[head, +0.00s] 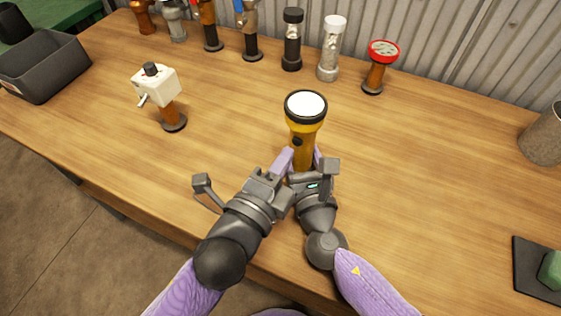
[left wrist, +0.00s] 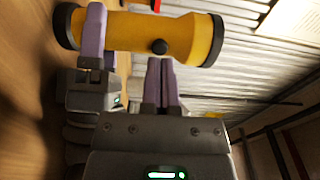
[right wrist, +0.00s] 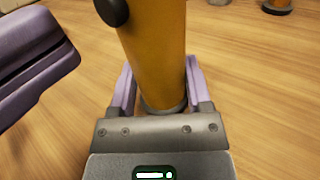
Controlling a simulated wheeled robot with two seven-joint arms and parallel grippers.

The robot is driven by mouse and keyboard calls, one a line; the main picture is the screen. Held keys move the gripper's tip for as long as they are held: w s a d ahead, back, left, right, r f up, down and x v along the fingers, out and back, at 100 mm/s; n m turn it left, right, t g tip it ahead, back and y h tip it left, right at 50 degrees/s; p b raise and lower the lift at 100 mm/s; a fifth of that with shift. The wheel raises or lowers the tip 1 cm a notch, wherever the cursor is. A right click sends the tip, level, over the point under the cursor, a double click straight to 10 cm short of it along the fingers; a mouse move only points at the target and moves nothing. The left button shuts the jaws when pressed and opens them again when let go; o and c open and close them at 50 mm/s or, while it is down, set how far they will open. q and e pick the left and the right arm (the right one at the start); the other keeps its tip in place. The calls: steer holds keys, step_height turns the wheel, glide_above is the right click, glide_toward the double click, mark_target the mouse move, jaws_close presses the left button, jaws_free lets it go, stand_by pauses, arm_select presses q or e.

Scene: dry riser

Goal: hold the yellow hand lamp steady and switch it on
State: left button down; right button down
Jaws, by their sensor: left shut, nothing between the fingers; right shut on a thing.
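The yellow hand lamp (head: 304,120) stands roughly upright, its black-rimmed white lens facing up; I cannot tell whether the lens is lit. My right gripper (head: 304,165) is shut around the lower barrel, whose yellow body fills the space between its fingers in the right wrist view (right wrist: 155,50). Whether the lamp's base touches the table is hidden. My left gripper (left wrist: 161,72) is shut and empty. Its fingertips point at the round black button (left wrist: 158,46) on the barrel, very close to it; contact is unclear. The button also shows in the head view (head: 297,141).
The wooden table (head: 430,180) is clear around the lamp. A white box on a stand (head: 157,85) is to the left. Several stands, one with a red top (head: 383,52), line the back. A grey bin (head: 42,65) is far left, a metal cup (head: 545,135) far right.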

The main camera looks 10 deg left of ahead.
arm_select(q)
steer(key=shift+x, duration=1.05)
steer(key=v, duration=0.6)
arm_select(e)
jaws_free()
steer(key=shift+s, duration=0.1)
steer(key=v, duration=1.2)
steer(key=shift+d, duration=0.1)
